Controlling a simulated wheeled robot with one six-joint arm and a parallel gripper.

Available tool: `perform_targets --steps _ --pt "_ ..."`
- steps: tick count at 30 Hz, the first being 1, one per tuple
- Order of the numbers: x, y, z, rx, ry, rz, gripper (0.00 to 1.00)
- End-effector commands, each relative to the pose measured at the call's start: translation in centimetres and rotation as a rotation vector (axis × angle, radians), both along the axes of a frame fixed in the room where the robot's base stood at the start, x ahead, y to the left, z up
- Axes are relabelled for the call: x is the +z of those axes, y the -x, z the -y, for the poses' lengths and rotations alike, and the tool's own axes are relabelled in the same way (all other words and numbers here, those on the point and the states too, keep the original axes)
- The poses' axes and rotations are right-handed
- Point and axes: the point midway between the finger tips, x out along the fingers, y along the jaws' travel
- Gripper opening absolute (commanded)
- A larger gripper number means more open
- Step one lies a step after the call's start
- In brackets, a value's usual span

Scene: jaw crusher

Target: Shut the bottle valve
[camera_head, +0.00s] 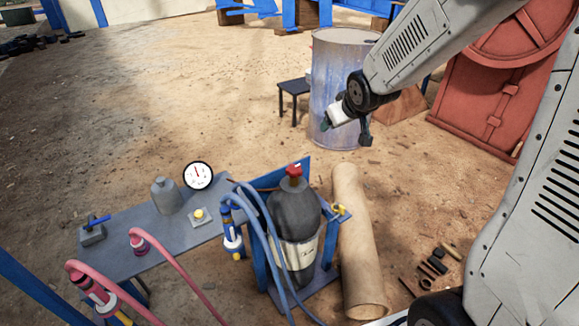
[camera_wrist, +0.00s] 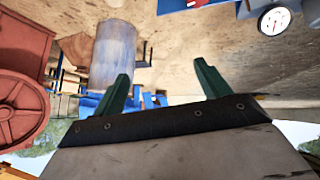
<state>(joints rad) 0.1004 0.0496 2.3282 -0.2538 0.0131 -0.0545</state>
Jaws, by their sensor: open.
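The dark grey bottle (camera_head: 296,223) with a pale label stands upright in a blue stand (camera_head: 260,262) at the lower middle of the head view. Its red valve (camera_head: 293,171) sits on top, and how far it is turned cannot be told. My gripper (camera_head: 327,124) is above and beyond the bottle, up and to the right of the valve in the picture, apart from it. In the wrist view the two green fingers of my gripper (camera_wrist: 162,82) are spread with nothing between them. The bottle and valve are not recognisable in the wrist view.
A grey bench (camera_head: 160,245) left of the bottle carries a round gauge (camera_head: 198,176), a small grey flask (camera_head: 166,197) and hose fittings. Blue hoses (camera_head: 262,222) run close by the bottle. A tan pipe (camera_head: 358,245) lies to its right. A metal drum (camera_head: 338,85) stands behind my gripper.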

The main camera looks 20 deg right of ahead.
Motion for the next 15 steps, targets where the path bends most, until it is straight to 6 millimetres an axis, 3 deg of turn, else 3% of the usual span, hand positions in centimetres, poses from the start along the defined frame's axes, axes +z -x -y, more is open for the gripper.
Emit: perform_targets --steps 1,3,6,10,15 --pt "-2.0 -2.1 0.0 0.028 -0.006 0.032 0.75" --pt "-4.1 -4.8 -0.3 0.075 -0.018 0.097 0.75" --pt "-7.3 -8.0 -0.7 0.143 -0.041 0.190 0.75" --pt "-11.8 -10.9 -1.7 0.229 -0.093 0.311 0.75" --pt "-17.9 -12.4 -3.3 0.328 -0.200 0.469 0.75"
